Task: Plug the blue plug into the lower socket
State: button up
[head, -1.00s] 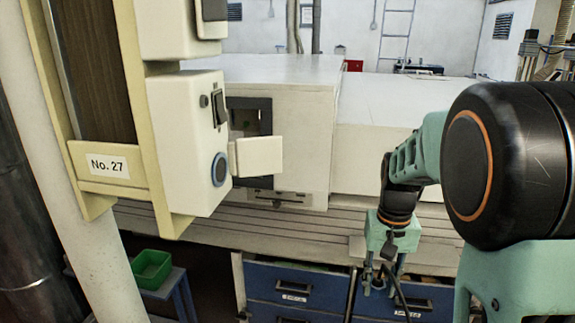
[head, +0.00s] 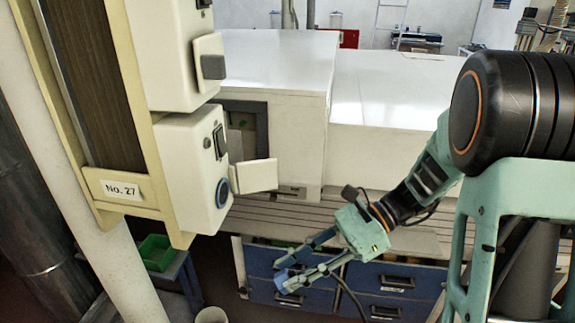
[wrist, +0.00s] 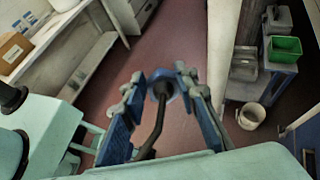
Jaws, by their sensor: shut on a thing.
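The lower socket (head: 222,192), round with a blue ring, sits on the front of the lower white box (head: 178,160) on the yellow-framed post. Its opening faces right and looks empty. My gripper (head: 282,276) is low and to the right of the socket, well apart from it, pointing left. In the wrist view my gripper (wrist: 165,76) is shut on the blue plug (wrist: 161,88), which sits between the fingertips. A dark cable (wrist: 155,130) runs back from the plug. In the head view the fingers make the plug hard to pick out.
The upper box (head: 165,55) carries a grey block (head: 213,67). A cream flap (head: 252,176) juts out right of the lower socket. Blue drawers (head: 385,277) stand behind my gripper. A green bin (head: 157,252) and a white bucket (wrist: 251,117) are near the post's foot.

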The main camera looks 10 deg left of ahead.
aim_at(286, 268)
jog(key=r+m+t+y+p, duration=0.1)
jog(key=r, duration=0.1)
jog(key=a+r+m+t+y, duration=0.1)
jog(key=r, duration=0.2)
jog(key=w+r+y+p, duration=0.1)
jog(key=r, duration=0.2)
jog(key=shift+a+m+t+y+p, duration=0.35)
jog(key=shift+a+m+t+y, duration=0.05)
notch_tip(286, 268, up, 7)
jog(key=w+m+t+y+p, duration=0.2)
jog(key=t, duration=0.1)
jog(key=shift+w+m+t+y, duration=0.3)
jog(key=shift+t, duration=0.1)
jog(key=shift+a, duration=0.1)
jog(key=shift+w+a, duration=0.2)
jog(key=shift+a, duration=2.65)
jog(key=shift+r+p, duration=0.1)
jog(key=shift+p, duration=0.3)
jog(key=shift+w+a, duration=0.1)
jog(key=shift+a, duration=0.35)
